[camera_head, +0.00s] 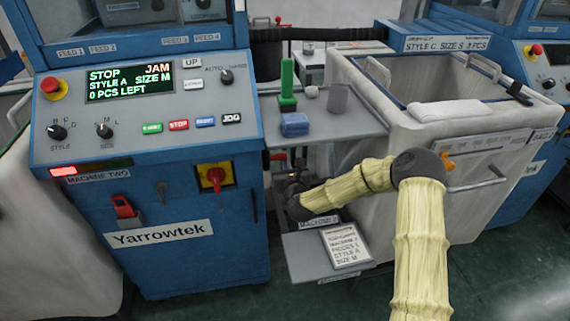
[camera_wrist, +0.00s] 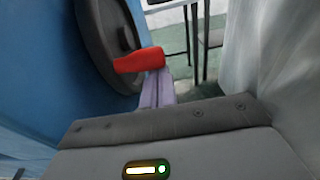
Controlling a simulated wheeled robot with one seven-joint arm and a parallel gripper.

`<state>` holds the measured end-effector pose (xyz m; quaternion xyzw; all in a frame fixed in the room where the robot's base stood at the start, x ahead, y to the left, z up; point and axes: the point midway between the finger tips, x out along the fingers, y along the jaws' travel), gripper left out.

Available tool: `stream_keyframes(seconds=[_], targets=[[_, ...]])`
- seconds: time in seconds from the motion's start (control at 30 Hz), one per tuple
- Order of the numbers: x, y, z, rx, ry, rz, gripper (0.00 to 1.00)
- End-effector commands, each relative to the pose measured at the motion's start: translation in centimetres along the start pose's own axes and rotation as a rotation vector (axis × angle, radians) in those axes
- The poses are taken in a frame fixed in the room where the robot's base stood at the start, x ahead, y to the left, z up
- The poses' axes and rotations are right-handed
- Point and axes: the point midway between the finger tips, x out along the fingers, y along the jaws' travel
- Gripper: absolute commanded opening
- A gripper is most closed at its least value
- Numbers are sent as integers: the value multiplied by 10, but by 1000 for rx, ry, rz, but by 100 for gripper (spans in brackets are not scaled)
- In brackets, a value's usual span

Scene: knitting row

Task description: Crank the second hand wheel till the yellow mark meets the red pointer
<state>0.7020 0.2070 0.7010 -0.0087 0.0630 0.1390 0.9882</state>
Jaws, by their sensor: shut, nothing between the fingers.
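A dark round hand wheel (camera_wrist: 106,40) is mounted on the side of the blue machine in the wrist view, partly cut off by the top edge. A red handle-like piece (camera_wrist: 140,59) sticks out from it to the right. My gripper (camera_wrist: 160,78) is shut and empty, its pale fingers just below the red piece. I cannot tell whether they touch it. No yellow mark shows, and I cannot make out a separate red pointer. In the head view my arm reaches to the right side of machine two (camera_head: 195,220), and the wheel is hidden there.
A lower shelf (camera_head: 300,262) holds a printed card (camera_head: 346,246). A large pale bin (camera_head: 440,110) stands close on the right. Machine two's screen (camera_head: 130,83) reads STOP, JAM.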

Motion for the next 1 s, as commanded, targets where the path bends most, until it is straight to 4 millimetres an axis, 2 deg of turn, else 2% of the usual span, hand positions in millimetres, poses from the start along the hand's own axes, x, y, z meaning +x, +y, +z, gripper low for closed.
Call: stream_keyframes(seconds=[0.03, 0.47, 0.67, 0.93, 1.0], targets=[[-1, 0, 5, 1, 7, 0, 0], [-1, 0, 2, 0, 14, 0, 0], [2, 1, -11, 1, 14, 1, 0], [10, 4, -43, 1, 14, 5, 0], [-3, 4, -34, 0, 15, 6, 0]])
